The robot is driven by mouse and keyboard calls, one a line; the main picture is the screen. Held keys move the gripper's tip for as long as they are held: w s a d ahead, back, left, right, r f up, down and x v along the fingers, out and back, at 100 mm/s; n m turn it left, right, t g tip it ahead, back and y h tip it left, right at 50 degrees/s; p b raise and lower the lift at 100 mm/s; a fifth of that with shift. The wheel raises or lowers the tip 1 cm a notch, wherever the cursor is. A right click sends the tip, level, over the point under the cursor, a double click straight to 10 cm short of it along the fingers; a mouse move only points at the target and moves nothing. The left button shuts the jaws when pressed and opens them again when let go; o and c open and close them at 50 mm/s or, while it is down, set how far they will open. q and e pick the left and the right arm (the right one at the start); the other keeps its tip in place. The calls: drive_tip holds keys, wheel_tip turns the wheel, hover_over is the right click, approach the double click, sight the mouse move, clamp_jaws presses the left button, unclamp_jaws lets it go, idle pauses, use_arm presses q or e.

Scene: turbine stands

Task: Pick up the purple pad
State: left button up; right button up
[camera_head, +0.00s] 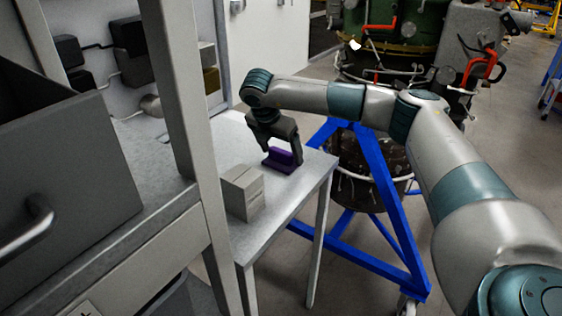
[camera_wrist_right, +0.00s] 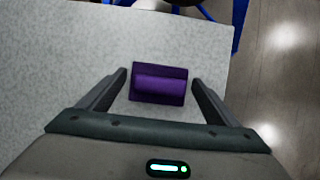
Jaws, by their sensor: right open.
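The purple pad (camera_head: 279,160) lies on the light grey table (camera_head: 286,197), near its far right part. It has a raised block on a flat base. My right gripper (camera_head: 282,158) reaches down over it from above, its fingers at the pad's two sides. In the right wrist view the purple pad (camera_wrist_right: 159,84) lies between the open fingertips of my right gripper (camera_wrist_right: 160,82). Small gaps show between the pad and both fingers, so it is not gripped. My left gripper does not show.
A pale grey box (camera_head: 242,192) stands on the table close to the pad. A grey shelf post (camera_head: 180,90) and a dark bin (camera_head: 60,175) fill the left side. A blue turbine stand (camera_head: 385,200) stands just beyond the table's right edge.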

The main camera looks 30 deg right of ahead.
drive_tip(key=shift+d+f, duration=0.1)
drive_tip(key=shift+f, duration=0.1)
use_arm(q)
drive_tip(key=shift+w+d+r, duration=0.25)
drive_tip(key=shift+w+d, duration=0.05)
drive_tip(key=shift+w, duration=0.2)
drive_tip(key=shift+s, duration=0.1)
use_arm(e)
drive_tip(key=c, duration=0.8)
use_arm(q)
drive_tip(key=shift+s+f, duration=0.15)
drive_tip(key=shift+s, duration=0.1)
use_arm(e)
drive_tip(key=shift+r, duration=0.1)
